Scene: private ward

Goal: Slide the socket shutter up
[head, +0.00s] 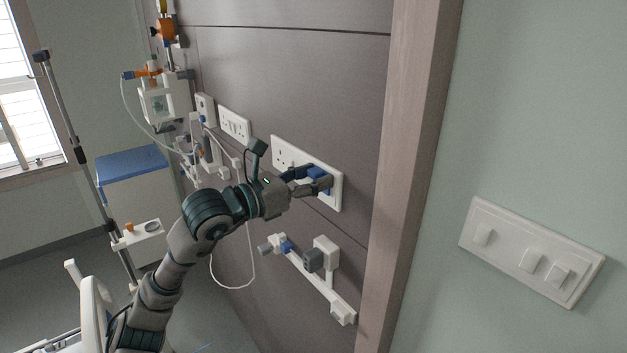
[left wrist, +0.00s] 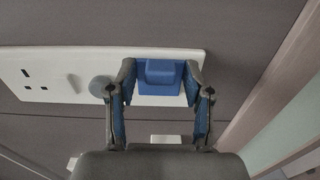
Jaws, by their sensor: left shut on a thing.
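The socket plate (head: 282,150) is a long white panel on the dark wall, with pin holes at its left end. In the left wrist view the plate (left wrist: 50,68) runs across the upper part. The blue socket shutter (left wrist: 160,72) sits at the plate's right part. It also shows in the head view (head: 322,180). My left gripper (head: 312,183) reaches the plate from the left, its fingers on either side of the shutter and shut on it. In the left wrist view the fingers (left wrist: 158,84) flank the blue block. My right gripper is out of view.
A white rail with plugs (head: 318,285) is mounted below the socket plate. A wooden post (head: 395,180) stands close to its right, with a light-switch plate (head: 530,255) beyond. Another socket plate (head: 234,123) and medical equipment (head: 165,100) are to the left.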

